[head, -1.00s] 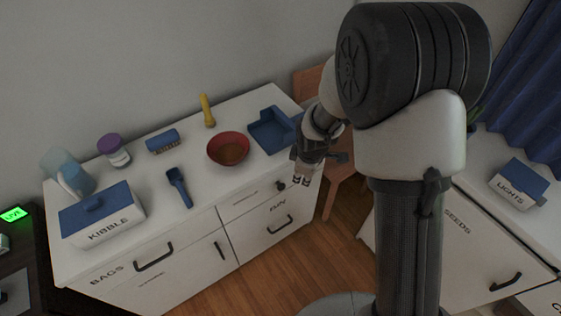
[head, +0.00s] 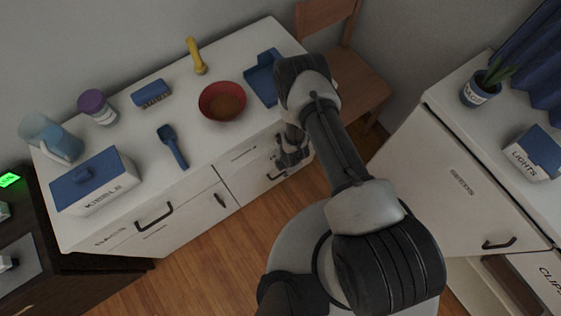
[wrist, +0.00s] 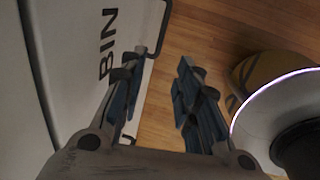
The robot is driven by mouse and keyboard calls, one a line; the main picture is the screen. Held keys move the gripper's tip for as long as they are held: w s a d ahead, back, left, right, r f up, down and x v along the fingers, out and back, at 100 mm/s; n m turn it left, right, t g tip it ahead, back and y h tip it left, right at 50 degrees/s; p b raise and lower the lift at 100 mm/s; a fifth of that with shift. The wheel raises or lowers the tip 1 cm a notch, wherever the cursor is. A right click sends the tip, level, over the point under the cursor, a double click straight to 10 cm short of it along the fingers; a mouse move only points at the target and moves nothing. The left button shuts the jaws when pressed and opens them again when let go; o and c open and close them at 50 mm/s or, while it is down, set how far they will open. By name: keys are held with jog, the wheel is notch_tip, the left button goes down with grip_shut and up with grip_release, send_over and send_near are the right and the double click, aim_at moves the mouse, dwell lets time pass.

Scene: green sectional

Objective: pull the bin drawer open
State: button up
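The bin drawer (head: 253,184) is the lower right drawer of the white cabinet, and its front looks flush with the cabinet. In the wrist view its white front (wrist: 85,25) reads "BIN" and fills the left side. Its dark bar handle (wrist: 163,18) runs down the drawer's edge, partly hidden behind my left finger. My gripper (head: 290,157) is at the drawer's right part, close to the handle. In the wrist view my gripper (wrist: 158,75) is open with nothing between its fingers. I cannot tell whether a finger touches the handle.
The cabinet top carries a red bowl (head: 222,101), a blue scoop (head: 172,146), a blue tray (head: 262,82) and a kibble box (head: 97,183). A wooden chair (head: 350,82) stands behind. A white seeds cabinet (head: 450,175) is on the right. Wooden floor (head: 215,255) is free before the drawers.

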aim_at(280, 175)
jog(key=f+b, duration=0.2)
jog(key=f, duration=0.3)
jog(key=w+a+f+b, duration=0.1)
jog(key=f+b, duration=0.2)
jog(key=f, duration=0.2)
jog(key=w+f+b, duration=0.1)
jog(key=f+b, duration=0.1)
jog(key=f, duration=0.4)
jog(key=shift+w+a, duration=0.1)
jog(key=shift+a, duration=0.2)
jog(key=shift+r, duration=0.1)
jog(key=shift+c, duration=0.4)
grip_shut()
